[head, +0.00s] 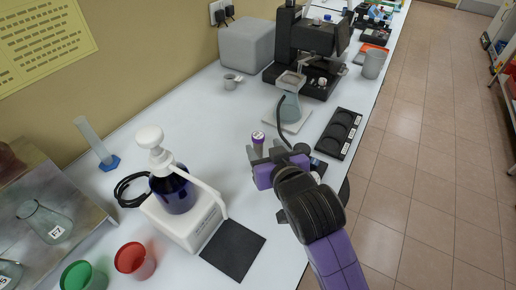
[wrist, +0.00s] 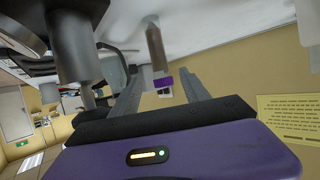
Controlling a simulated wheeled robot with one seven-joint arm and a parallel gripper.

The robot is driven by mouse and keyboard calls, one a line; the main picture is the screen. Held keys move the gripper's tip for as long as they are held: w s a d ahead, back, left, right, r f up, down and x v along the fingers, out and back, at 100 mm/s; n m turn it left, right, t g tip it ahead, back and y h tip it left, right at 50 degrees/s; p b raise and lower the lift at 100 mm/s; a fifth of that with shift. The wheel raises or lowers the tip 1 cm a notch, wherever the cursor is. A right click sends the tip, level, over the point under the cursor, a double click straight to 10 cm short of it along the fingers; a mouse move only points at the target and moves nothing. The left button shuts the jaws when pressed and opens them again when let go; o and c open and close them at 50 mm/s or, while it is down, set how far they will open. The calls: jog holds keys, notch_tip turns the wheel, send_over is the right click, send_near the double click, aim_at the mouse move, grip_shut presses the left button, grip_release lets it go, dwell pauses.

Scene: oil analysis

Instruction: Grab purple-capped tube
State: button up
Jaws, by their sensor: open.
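The purple-capped tube (head: 258,142) stands upright on the white bench, with its purple cap on top. In the wrist view the tube (wrist: 156,47) shows brownish contents and its purple cap lies between the two fingers. My gripper (head: 266,158) reaches over the bench from the right, at the tube. In the wrist view my gripper (wrist: 162,88) is open, with one finger on each side of the tube and a gap to each. The tube's lower part is hidden by my gripper in the head view.
A flask (head: 290,107) stands on a white plate behind the tube. A black tray (head: 339,133) with round recesses lies to the right. A pump bottle (head: 174,188) on a white stand and a black mat (head: 233,250) are at the front left. Bare bench lies left of the tube.

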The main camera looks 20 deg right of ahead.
aim_at(260, 144)
jog(key=x, duration=0.5)
jog(key=shift+w+a+p, duration=0.1)
jog(key=shift+w+p, duration=0.05)
jog(key=shift+p, duration=0.15)
grip_shut()
